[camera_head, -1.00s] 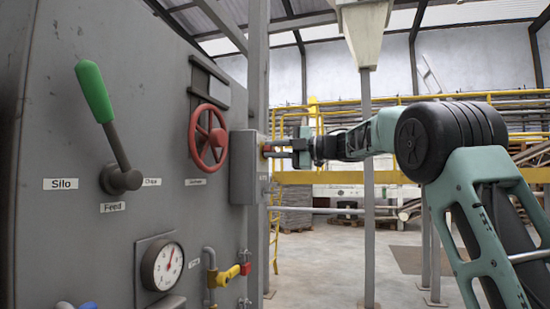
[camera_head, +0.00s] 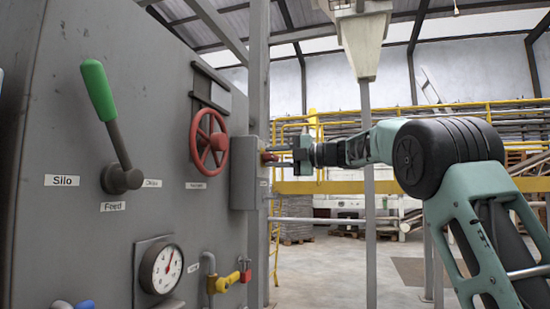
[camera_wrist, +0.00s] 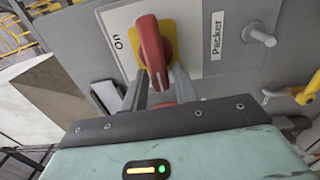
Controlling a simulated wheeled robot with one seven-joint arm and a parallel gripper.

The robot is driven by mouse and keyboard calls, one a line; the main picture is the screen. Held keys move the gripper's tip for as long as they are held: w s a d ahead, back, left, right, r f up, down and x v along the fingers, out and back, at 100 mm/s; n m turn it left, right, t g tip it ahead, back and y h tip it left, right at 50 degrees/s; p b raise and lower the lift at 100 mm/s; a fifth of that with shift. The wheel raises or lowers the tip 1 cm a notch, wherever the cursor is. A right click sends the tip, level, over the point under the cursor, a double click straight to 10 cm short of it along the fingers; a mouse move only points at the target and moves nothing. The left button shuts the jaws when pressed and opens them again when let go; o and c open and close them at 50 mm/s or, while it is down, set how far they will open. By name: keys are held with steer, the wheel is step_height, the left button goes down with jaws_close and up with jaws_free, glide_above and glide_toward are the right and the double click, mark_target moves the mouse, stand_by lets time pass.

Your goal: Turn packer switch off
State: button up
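The packer switch is a red knob (camera_wrist: 152,48) on a yellow plate (camera_wrist: 178,38). In the wrist view its handle runs up and down the picture, across the direction of the "On" label (camera_wrist: 118,42) at its left. The "Packer" label (camera_wrist: 216,36) is at its right. My gripper (camera_wrist: 160,86) has one finger on each side of the handle's lower end; I cannot tell whether both press on it. In the head view my gripper (camera_head: 279,155) reaches the grey switch box (camera_head: 243,172), where a bit of the red knob (camera_head: 267,157) shows.
The large grey panel at left carries a green-handled lever (camera_head: 98,90), a red handwheel (camera_head: 209,140), a gauge (camera_head: 161,268) and a yellow valve handle (camera_head: 226,281). A grey post (camera_head: 259,75) stands beside the box. Open floor lies to the right, before yellow railings (camera_head: 400,187).

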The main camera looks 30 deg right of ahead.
steer(key=shift+o, duration=0.6)
steer(key=shift+w+d+f, duration=0.2)
steer(key=shift+s+a+r, duration=0.1)
steer(key=shift+a+r, duration=0.05)
steer(key=b+v, duration=0.3)
steer(key=v, duration=1.4)
steer(key=shift+b, duration=0.3)
steer(key=shift+r, duration=0.1)
